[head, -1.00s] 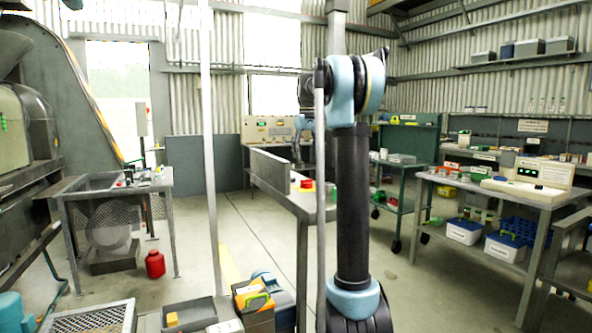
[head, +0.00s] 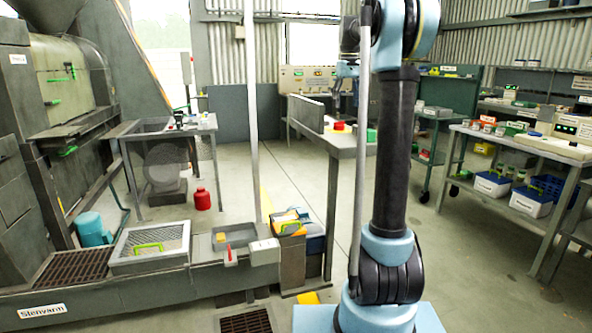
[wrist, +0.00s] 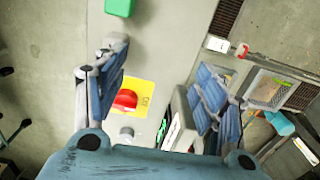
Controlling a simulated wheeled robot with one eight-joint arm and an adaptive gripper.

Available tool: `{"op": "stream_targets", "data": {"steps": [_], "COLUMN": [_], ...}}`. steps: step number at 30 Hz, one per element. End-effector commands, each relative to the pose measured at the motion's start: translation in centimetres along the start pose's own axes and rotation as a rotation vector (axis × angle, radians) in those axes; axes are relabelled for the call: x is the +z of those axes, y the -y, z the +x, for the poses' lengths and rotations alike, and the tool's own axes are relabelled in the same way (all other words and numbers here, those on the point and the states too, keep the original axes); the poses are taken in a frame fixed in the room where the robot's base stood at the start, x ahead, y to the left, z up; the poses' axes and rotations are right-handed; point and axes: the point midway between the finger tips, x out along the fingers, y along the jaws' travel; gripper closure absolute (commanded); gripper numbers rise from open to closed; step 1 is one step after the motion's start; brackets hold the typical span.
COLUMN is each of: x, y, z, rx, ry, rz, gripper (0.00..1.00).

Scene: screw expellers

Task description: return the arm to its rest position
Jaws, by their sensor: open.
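My arm (head: 395,150) stands upright right of centre in the head view, with its light-blue base below and its shoulder joint cut by the top edge. My gripper (wrist: 160,90) shows two blue-grey fingers spread wide in the wrist view, with nothing held between them. In the head view the gripper end is small and partly hidden behind the upper arm. Below the fingers, the wrist view shows a red button (wrist: 125,99) on a yellow plate and a green block (wrist: 120,6). These lie apart from the fingers.
A grey bench (head: 352,148) with a low upright plate stands behind my arm. A thin white post (head: 250,110) rises left of it. A mesh-topped tray (head: 150,243) sits on the machine base at left. A workbench (head: 520,150) stands at right, with open floor before it.

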Motion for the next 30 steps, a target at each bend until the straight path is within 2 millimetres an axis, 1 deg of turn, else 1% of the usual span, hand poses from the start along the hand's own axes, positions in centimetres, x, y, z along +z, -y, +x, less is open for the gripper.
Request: {"op": "stream_targets", "data": {"steps": [1, 6, 11, 17, 23, 30], "x": [0.6, 1.8, 3.5, 6.6, 11.7, 18.2], "y": [0.3, 1.8, 2.7, 3.7, 5.2, 7.2], "z": [0.1, 0.5, 0.9, 1.9, 4.2, 8.0], "rx": [0.001, 0.003, 0.005, 0.009, 0.015, 0.022], "ry": [-0.002, -0.008, -0.016, -0.029, -0.050, -0.077], "rz": [0.002, 0.002, 0.009, 0.031, 0.066, 0.112], "gripper": [0.36, 0.36, 0.36, 0.36, 0.36, 0.36]}}
